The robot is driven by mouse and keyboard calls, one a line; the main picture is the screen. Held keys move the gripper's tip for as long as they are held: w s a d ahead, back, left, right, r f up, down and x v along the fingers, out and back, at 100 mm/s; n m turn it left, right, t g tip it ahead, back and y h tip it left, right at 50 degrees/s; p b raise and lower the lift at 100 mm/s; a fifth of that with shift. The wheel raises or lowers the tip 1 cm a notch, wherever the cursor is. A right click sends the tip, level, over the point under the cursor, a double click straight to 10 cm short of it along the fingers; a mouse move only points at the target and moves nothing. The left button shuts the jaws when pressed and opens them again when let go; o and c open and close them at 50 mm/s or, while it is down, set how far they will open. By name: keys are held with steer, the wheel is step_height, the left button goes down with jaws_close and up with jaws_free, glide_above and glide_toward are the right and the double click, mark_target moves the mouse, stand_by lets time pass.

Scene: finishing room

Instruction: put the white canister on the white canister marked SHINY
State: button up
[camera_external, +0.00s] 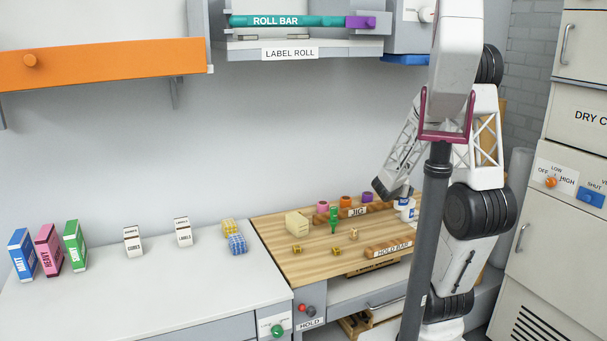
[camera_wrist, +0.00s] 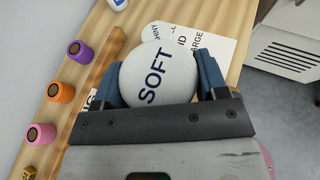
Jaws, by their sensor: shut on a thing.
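My gripper (camera_wrist: 158,85) is shut on a white canister (camera_wrist: 165,62) marked SOFT, with one blue-grey finger on each side of it. In the wrist view, part of a white surface lettered SHINY (camera_wrist: 157,32) shows just beyond the held canister, which hides most of it. In the external view my gripper (camera_external: 392,190) is low over the right side of the wooden bench top. White and blue canisters (camera_external: 405,212) show there, partly hidden by my arm. I cannot tell whether the held canister touches the one under it.
The wooden bench top (camera_external: 290,265) holds purple, orange and pink pieces by the JIG bar (camera_external: 357,211), a green piece (camera_external: 334,220) and a HOLD BAR (camera_external: 390,250). A white sheet (camera_wrist: 205,40) with lettering lies beyond the canister. The white counter (camera_external: 150,290) has free room in front.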

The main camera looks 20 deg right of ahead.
steer(key=s+d+r, duration=0.3)
steer(key=s, duration=0.3)
steer(key=shift+s, duration=0.15)
steer(key=shift+d, duration=0.15)
steer(key=w+d+f, duration=0.1)
steer(key=w+d, duration=0.7)
steer(key=w, duration=0.6)
steer(key=shift+f, duration=0.2)
steer(key=shift+s, duration=0.1)
stand_by(0.3)
steer(key=shift+f, duration=1.75)
steer(key=shift+f, duration=0.15)
steer(key=o, duration=1.1)
